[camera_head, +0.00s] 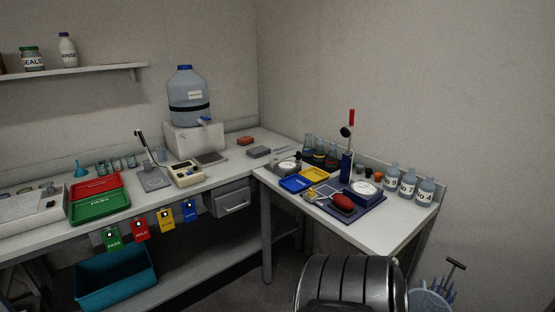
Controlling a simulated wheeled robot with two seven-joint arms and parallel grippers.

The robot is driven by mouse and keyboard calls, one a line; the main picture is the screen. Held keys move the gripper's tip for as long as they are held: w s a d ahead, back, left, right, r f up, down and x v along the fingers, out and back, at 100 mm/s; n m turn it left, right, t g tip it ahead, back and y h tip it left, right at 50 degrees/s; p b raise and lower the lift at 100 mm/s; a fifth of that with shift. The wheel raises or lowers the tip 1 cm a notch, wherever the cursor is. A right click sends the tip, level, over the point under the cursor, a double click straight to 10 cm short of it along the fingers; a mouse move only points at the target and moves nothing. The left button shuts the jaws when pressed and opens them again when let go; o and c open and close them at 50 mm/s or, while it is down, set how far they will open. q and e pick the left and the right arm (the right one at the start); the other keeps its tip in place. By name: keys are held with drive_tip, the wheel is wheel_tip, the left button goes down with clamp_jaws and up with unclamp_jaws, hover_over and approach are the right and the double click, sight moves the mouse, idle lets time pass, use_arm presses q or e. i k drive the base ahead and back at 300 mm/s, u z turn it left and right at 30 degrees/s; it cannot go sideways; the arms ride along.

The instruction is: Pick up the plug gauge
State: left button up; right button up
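I cannot single out the plug gauge with certainty at this size. On the right-hand table, an upright tool with a red end (351,117) and a dark round-headed tool (346,132) rise above a tall blue holder (346,165). In front, a dark blue mat (366,211) carries a dial instrument (362,192), a red rounded object (342,202) and small pieces too small to identify. Neither of my grippers is in view.
The table (397,229) also holds blue (296,184) and yellow (314,174) trays, flasks and labelled bottles (408,184). Its front right is clear. A dark ribbed rounded object (350,285) is in front. The left bench holds red (97,185) and green (101,205) trays.

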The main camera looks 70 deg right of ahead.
sight(297, 161)
drive_tip(key=z, duration=0.25)
drive_tip(key=i, duration=0.8)
drive_tip(key=z, duration=1.35)
drive_tip(key=i, duration=0.6)
drive_tip(key=z, duration=0.55)
